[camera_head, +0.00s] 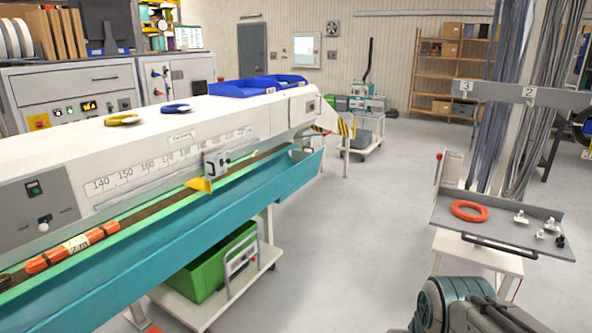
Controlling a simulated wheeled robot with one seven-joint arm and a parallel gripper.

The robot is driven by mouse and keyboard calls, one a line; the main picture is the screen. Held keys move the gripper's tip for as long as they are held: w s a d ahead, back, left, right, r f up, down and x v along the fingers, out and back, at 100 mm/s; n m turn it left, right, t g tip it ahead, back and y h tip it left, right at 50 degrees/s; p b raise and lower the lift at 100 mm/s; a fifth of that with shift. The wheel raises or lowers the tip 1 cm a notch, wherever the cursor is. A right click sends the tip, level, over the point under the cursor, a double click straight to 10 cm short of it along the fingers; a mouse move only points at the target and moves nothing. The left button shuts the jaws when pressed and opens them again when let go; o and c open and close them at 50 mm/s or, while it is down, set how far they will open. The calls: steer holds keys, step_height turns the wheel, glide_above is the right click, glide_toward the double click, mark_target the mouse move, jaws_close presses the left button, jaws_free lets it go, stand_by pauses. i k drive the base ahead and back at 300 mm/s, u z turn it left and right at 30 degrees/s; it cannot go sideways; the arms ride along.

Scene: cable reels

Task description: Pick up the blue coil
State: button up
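The blue coil (176,108) lies flat on the white top of the long measuring machine at the left. A yellow coil (122,119) lies on the same top, a little to the left of it and apart from it. Part of my arm (460,305) shows at the bottom right edge, far from the blue coil. My gripper itself is not in view.
Blue bins (240,88) stand farther along the machine (150,150). A teal trough runs along its front, and a green crate (215,265) sits on a cart below. An orange coil (469,211) lies on a grey tray (500,236) at the right. Open floor lies between.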

mark_target(178, 109)
steer(key=u, duration=0.1)
steer(key=i, duration=1.85)
steer(key=u, duration=1)
steer(key=i, duration=1.95)
steer(key=u, duration=0.65)
